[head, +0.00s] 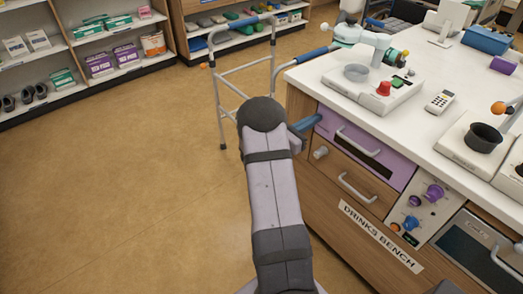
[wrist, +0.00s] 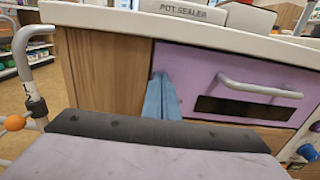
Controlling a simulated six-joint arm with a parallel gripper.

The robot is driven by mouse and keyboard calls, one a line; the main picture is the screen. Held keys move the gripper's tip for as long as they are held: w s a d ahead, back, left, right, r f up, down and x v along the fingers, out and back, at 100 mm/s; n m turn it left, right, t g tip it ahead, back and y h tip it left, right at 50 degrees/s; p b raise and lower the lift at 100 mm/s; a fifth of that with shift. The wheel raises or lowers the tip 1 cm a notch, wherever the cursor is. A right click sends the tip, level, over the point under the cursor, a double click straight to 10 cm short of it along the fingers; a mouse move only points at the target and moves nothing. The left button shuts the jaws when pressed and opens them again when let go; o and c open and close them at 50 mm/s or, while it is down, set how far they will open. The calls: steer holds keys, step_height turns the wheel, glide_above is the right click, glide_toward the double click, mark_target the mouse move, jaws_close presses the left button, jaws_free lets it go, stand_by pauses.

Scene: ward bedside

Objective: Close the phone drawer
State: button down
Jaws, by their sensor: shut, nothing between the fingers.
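The purple drawer (head: 369,147), with a grey bar handle and a dark slot, is at the top of the bench front. It also fills the right of the wrist view (wrist: 215,82). A wood-fronted drawer (head: 335,172) with its own handle is just below. No label naming the phone drawer is readable. Both fronts look close to the bench face; a small gap cannot be ruled out. My gripper (head: 314,121) has blue fingers pressed together and empty, at the purple front's left edge. They also show in the wrist view (wrist: 160,85); contact is unclear.
A walking frame (head: 219,100) stands left of the bench. The white benchtop (head: 420,125) overhangs the drawers and carries a device with a red knob (head: 383,88), a keypad (head: 439,101) and a black pot (head: 483,137). The floor at left is clear.

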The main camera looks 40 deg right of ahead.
steer(key=shift+d+r, duration=0.2)
steer(key=shift+r, duration=0.1)
steer(key=a, duration=1.4)
steer(key=shift+a+f, duration=0.2)
steer(key=shift+f, duration=0.1)
